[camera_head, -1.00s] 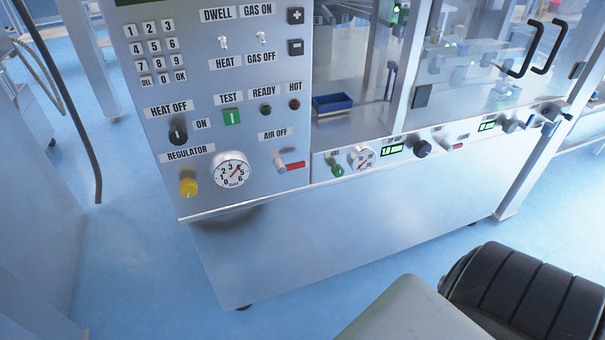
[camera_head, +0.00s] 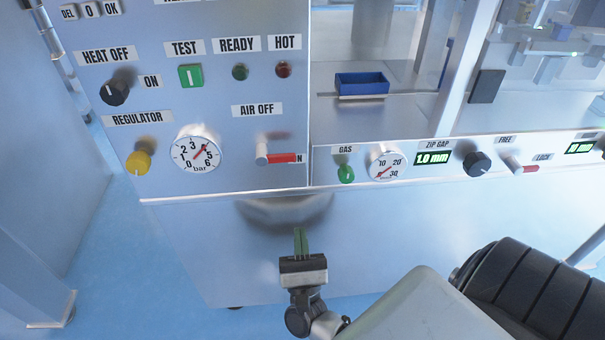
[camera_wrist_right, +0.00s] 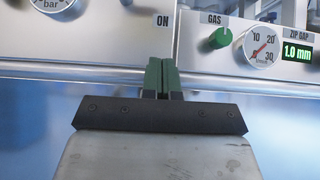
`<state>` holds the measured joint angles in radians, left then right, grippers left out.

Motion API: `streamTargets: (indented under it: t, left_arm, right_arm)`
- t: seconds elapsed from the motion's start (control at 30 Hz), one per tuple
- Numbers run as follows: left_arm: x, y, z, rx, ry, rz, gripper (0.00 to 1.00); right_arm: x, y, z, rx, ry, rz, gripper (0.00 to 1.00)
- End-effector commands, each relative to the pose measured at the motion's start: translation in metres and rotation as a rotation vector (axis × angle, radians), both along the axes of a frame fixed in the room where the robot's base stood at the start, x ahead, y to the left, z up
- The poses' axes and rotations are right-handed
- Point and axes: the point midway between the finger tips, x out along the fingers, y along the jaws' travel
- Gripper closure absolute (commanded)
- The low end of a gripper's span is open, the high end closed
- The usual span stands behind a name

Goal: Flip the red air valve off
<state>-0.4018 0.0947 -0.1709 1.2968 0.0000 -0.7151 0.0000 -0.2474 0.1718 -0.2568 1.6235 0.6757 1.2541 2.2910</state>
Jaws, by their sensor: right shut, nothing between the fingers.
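The red air valve (camera_head: 283,158) is a red lever on a silver stem on the machine's grey panel, under the "AIR OFF" label. In the head view its handle points right, covering part of a label that ends in "N". My right gripper (camera_head: 300,240) is below the valve and apart from it, with its green fingers pointing up. It is shut and empty. In the right wrist view the green fingers (camera_wrist_right: 161,75) are together, just below the "ON" label; the valve handle is not visible there. My left gripper is not in view.
Left of the valve are a pressure gauge (camera_head: 195,153) and a yellow regulator knob (camera_head: 138,162). To the right are a green gas knob (camera_head: 346,173) and a second gauge (camera_head: 388,165). A panel edge (camera_head: 220,196) runs between gripper and valve. A blue bin (camera_head: 361,83) sits behind.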

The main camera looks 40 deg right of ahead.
Motion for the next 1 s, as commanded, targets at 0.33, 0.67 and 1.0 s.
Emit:
streamTargets:
  t: [0.33, 0.67, 1.0]
  left_arm:
    - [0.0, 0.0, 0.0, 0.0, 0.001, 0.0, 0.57]
    - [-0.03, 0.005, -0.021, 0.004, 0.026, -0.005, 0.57]
    - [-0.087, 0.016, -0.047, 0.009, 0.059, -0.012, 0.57]
  right_arm:
    - [0.0, -0.001, 0.002, 0.005, -0.008, 0.003, 1.0]
    - [0.027, -0.017, 0.036, 0.002, -0.01, 0.001, 1.0]
    - [0.06, -0.037, 0.086, 0.004, -0.006, 0.003, 1.0]
